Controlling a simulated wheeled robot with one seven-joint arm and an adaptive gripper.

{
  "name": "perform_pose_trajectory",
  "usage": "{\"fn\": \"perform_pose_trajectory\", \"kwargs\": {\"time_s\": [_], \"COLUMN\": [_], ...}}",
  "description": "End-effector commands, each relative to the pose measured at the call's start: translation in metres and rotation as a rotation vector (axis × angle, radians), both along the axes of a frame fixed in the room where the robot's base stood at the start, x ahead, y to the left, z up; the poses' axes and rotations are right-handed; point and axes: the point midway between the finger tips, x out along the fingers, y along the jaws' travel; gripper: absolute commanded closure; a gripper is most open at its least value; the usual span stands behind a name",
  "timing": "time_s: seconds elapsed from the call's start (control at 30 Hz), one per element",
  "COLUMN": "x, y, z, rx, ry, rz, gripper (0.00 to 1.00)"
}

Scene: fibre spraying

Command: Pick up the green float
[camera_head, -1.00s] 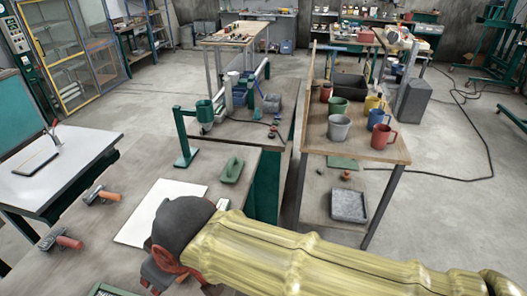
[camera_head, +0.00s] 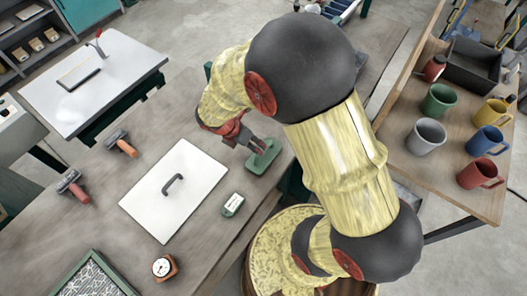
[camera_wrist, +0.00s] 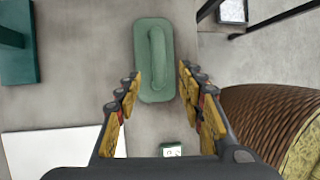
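The green float (camera_head: 262,158) lies flat on the grey workbench (camera_head: 75,230), to the right of a white board, with its handle up. In the wrist view the float (camera_wrist: 145,70) lies lengthwise ahead of my gripper, its near end close to the fingertips. My gripper (camera_wrist: 157,82) is open and empty, with its two yellow-padded fingers spread to either side of the float's line. In the head view my gripper (camera_head: 245,140) is just above the float's upper left side, and my arm covers part of the bench's right side. I cannot tell the exact height of the fingers above the float.
A green post base (camera_wrist: 18,60) stands left of the float. Mugs (camera_head: 438,102) stand on the right-hand table.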

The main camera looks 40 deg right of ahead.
Motion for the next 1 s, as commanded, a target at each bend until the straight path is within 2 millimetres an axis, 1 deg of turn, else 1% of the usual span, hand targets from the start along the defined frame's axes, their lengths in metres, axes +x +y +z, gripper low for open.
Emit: {"fn": "perform_pose_trajectory", "kwargs": {"time_s": [0.2, 0.37, 0.47, 0.6, 0.7, 0.93, 1.0], "x": [-0.001, -0.001, 0.0, 0.001, 0.0, 0.001, 0.001], "y": [-0.01, -0.015, -0.021, -0.031, -0.036, -0.037, -0.037], "z": [-0.023, -0.032, -0.042, -0.06, -0.07, -0.072, -0.072], "rx": [-0.003, -0.003, -0.002, -0.003, -0.002, -0.002, -0.002], "ry": [0.017, 0.014, 0.015, 0.016, 0.014, 0.013, 0.013], "rz": [0.023, 0.022, 0.02, 0.019, 0.019, 0.021, 0.021], "gripper": [0.61, 0.61, 0.61, 0.61, 0.61, 0.61, 0.64]}}
